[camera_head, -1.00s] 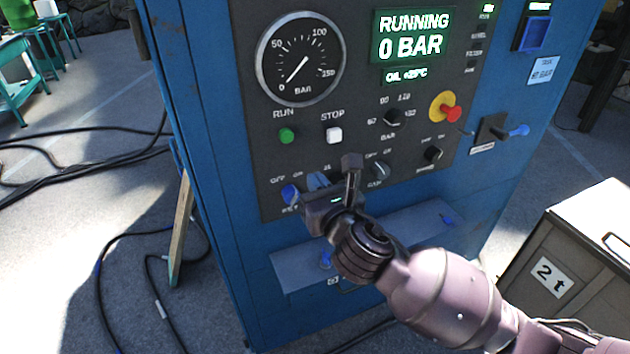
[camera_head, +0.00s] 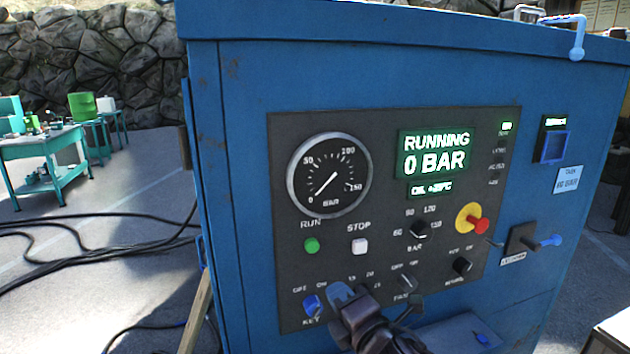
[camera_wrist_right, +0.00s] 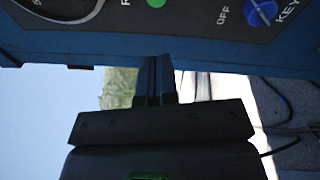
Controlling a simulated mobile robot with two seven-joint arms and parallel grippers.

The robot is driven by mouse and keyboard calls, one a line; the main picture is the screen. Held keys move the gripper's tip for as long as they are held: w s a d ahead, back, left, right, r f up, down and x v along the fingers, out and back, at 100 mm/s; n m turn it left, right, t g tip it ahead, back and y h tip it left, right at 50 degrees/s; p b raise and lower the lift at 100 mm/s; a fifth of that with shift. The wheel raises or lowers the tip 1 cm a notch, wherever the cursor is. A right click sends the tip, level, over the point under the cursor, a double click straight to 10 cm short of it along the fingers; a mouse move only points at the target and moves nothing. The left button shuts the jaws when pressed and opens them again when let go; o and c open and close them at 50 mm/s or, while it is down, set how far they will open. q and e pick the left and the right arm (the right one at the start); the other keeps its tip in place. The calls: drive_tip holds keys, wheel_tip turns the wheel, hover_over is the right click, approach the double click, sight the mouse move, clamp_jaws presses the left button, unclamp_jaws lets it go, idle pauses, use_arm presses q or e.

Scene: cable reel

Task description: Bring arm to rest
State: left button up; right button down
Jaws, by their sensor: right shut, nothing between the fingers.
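My right gripper (camera_head: 378,300) is low in the head view, in front of the lower part of the dark control panel (camera_head: 450,150) on the blue cabinet (camera_head: 290,70). In the right wrist view its fingers (camera_wrist_right: 158,80) are together with nothing between them. They point toward the cabinet's edge, and I cannot tell the exact gap to the panel. The blue key switch (camera_head: 313,305) is just left of the gripper; it also shows in the right wrist view (camera_wrist_right: 260,12). The lit display (camera_head: 436,153) reads RUNNING, 0 BAR. My left gripper is not in view.
A gauge (camera_head: 329,188), a green run button (camera_head: 312,246), a white stop button (camera_head: 360,246) and a red emergency knob (camera_head: 478,225) are on the panel. A lever with a blue end (camera_head: 550,241) sticks out at right. Black cables (camera_head: 90,245) lie on the floor at left. A teal table (camera_head: 45,150) stands farther back.

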drive_tip(key=s+d+f+m+h, duration=0.2)
drive_tip(key=s+d+f+m, duration=0.1)
drive_tip(key=d+f+m, duration=0.6)
drive_tip(key=s+d+f+m+h, duration=0.25)
drive_tip(key=d+f+m, duration=0.35)
drive_tip(key=m, duration=0.5)
drive_tip(key=s+d+f+m+g+h, duration=0.1)
drive_tip(key=s+d+f, duration=0.1)
drive_tip(key=s+f, duration=0.3)
drive_tip(key=s+d+f+m+g+h, duration=0.1)
drive_tip(key=s+d+f+m+g, duration=0.1)
drive_tip(key=s+f, duration=0.4)
drive_tip(key=s+d+f+m+g+h+b, duration=0.1)
drive_tip(key=s+d+f+m+h, duration=0.1)
drive_tip(key=s+d+f, duration=0.2)
drive_tip(key=s+f, duration=0.1)
drive_tip(key=s, duration=0.2)
drive_tip(key=shift+d+f+g, duration=0.2)
drive_tip(key=shift+d+g, duration=0.05)
drive_tip(key=shift+g, duration=0.05)
